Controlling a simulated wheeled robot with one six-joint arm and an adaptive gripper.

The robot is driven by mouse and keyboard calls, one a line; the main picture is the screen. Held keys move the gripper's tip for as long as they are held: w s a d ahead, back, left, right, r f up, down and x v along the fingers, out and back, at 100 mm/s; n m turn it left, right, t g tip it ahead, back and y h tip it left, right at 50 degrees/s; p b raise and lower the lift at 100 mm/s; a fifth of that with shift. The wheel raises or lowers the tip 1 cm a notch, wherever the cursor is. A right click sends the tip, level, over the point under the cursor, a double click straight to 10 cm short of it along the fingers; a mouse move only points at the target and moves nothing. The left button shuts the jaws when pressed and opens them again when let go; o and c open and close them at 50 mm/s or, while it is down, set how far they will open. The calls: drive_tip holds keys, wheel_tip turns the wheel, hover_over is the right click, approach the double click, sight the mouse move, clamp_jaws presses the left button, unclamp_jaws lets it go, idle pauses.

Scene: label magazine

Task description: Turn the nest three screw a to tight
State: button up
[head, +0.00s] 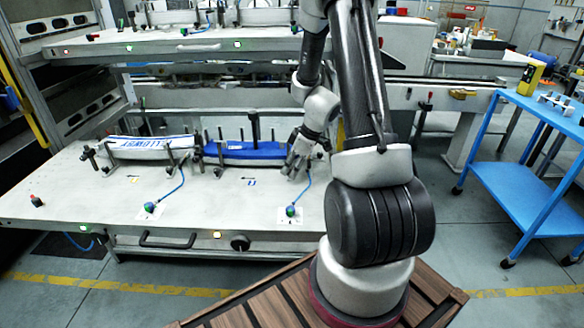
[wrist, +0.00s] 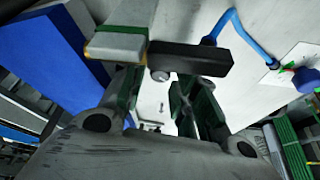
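My gripper (head: 297,163) is low over the table, just right of the blue stack (head: 246,150), pointing down. In the wrist view its two dark, green-edged fingers (wrist: 157,90) stand apart, with pale table showing between them. A round metal screw head (wrist: 160,75) sits under a black bar (wrist: 190,57), in line with the gap between the fingers. I see no clear contact. A pale block with a yellow and green edge (wrist: 115,45) meets the bar's left end. How far the screw is turned does not show. In the head view the arm and hand cover this spot.
A white lettered stack (head: 145,147) stands left of the blue one, among thin posts. A blue cable runs to a knob on a white plate (head: 290,218). An upper shelf (head: 180,47) overhangs the back. The table's front is mostly clear. A blue cart (head: 520,195) stands right.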

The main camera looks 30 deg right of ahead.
drive_tip(key=shift+c, duration=0.5)
clamp_jaws()
drive_tip(key=shift+m, duration=0.3)
drive_tip(key=m, duration=0.1)
drive_tip(key=m+h, duration=0.1)
drive_tip(key=m, duration=0.1)
drive_tip(key=m+t, duration=0.1)
drive_tip(key=shift+s+a+m+h, duration=0.15)
drive_tip(key=shift+a+m+h, duration=0.15)
drive_tip(key=shift+h, duration=0.1)
drive_tip(key=m+h, duration=0.1)
drive_tip(key=m, duration=0.3)
drive_tip(key=shift+a+m+h, duration=0.1)
drive_tip(key=shift+m+h, duration=0.2)
drive_tip(key=shift+h, duration=0.1)
drive_tip(key=shift+m, duration=0.5)
drive_tip(key=shift+o, duration=0.5)
unclamp_jaws()
